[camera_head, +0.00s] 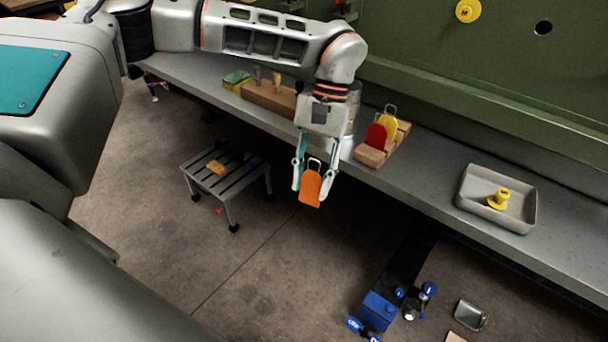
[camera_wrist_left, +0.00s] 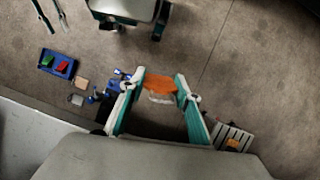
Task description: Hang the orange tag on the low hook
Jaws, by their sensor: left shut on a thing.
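The orange tag (camera_head: 311,189) hangs from my left gripper (camera_head: 315,170), with its wire loop up between the fingers. The gripper is shut on it and holds it in the air in front of the workbench's front edge. In the left wrist view the orange tag (camera_wrist_left: 159,83) lies between the fingertips of my left gripper (camera_wrist_left: 160,86). A red tag (camera_head: 376,136) and a yellow tag (camera_head: 388,122) stand in a wooden block (camera_head: 371,154) on the bench, right of the gripper. I cannot make out the low hook. My right gripper is not in view.
The grey bench (camera_head: 440,174) runs along the green panel (camera_head: 480,85). A tray (camera_head: 519,216) with a yellow knob (camera_head: 498,198) sits on its right part. A slatted stool (camera_head: 248,184) stands on the floor at left. Blue items (camera_head: 379,311) lie on the floor below.

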